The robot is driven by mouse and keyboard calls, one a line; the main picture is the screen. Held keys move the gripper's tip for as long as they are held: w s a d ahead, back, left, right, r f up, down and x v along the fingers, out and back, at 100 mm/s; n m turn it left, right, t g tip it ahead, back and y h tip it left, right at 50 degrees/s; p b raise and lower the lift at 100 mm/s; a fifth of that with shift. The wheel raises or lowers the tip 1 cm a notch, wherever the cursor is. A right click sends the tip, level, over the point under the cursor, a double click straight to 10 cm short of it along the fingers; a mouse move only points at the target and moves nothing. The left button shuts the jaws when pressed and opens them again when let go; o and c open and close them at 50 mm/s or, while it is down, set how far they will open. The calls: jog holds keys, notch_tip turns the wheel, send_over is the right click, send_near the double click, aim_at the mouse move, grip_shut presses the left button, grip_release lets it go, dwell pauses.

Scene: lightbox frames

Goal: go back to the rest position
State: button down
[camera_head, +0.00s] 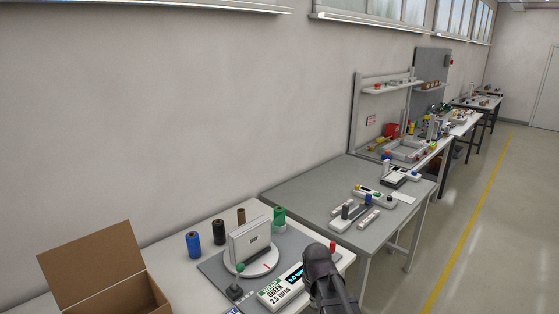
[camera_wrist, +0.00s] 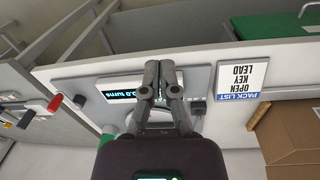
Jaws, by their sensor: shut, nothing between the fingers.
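My gripper (camera_wrist: 159,66) shows in the wrist view with its two dark fingers together and nothing between them. It is over the front edge of the near bench, in front of a lit display (camera_wrist: 118,94) that reads in turns. In the head view a dark part of my arm (camera_head: 322,268) stands at the bench's right front, and the fingertips cannot be made out there.
A grey bench (camera_head: 310,190) adjoins. The floor (camera_head: 455,225) at right is clear.

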jog(key=s+d+f+m+b, duration=0.2)
jog(key=s+d+m, duration=0.4)
jog(key=s+m, duration=0.1)
jog(key=shift+s+d+f+m+g, duration=0.2)
jog(key=shift+s+f+m+g, duration=0.05)
jog(key=shift+s+m+g, duration=0.1)
